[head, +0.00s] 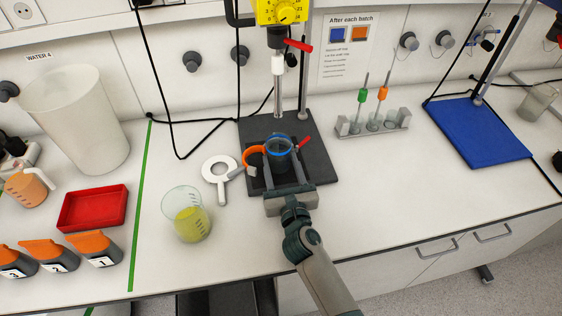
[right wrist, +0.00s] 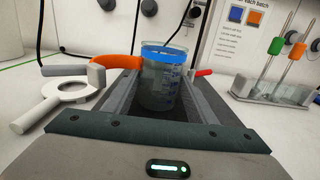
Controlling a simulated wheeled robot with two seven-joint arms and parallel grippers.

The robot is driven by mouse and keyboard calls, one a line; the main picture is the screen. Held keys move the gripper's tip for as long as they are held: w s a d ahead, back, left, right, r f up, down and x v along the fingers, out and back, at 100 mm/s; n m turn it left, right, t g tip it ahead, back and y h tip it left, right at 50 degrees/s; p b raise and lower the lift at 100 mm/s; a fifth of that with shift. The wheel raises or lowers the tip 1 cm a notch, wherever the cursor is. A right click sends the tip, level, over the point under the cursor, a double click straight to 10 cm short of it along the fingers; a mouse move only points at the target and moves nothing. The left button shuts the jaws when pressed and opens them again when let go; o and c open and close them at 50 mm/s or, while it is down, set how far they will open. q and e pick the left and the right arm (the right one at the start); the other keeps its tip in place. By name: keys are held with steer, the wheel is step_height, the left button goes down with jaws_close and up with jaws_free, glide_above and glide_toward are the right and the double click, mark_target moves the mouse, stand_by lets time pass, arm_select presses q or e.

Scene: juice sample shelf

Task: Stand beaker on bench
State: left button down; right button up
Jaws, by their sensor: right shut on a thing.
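A clear beaker with a blue rim (head: 279,145) is over the dark base plate (head: 318,163) of the stirrer stand, below its shaft. My right gripper (head: 280,166) is shut on this beaker, one finger on each side. In the right wrist view the beaker (right wrist: 163,82) is upright between the fingers, with dark scale marks. I cannot tell whether its bottom touches the plate. An orange open clamp (head: 252,158) is just left of it. A second beaker with yellow liquid (head: 190,222) stands on the white bench (head: 235,235). My left gripper is not in view.
A white ring (head: 220,171) with a handle lies between the two beakers. A red tray (head: 93,208) and orange-topped bottles are left of the green line. A tube rack (head: 373,126) and a blue plate (head: 478,133) are right. The bench right of my arm is clear.

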steer(key=shift+w, duration=0.1)
steer(key=shift+f, duration=0.15)
steer(key=o, duration=1.2)
steer(key=shift+f, duration=0.1)
steer(key=o, duration=0.3)
steer(key=shift+w+f, duration=0.1)
steer(key=shift+w, duration=0.1)
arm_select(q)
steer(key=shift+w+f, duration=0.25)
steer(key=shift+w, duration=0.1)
arm_select(e)
steer(key=shift+s, duration=0.1)
arm_select(q)
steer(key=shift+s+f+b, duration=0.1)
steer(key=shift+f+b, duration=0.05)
steer(key=shift+b, duration=0.2)
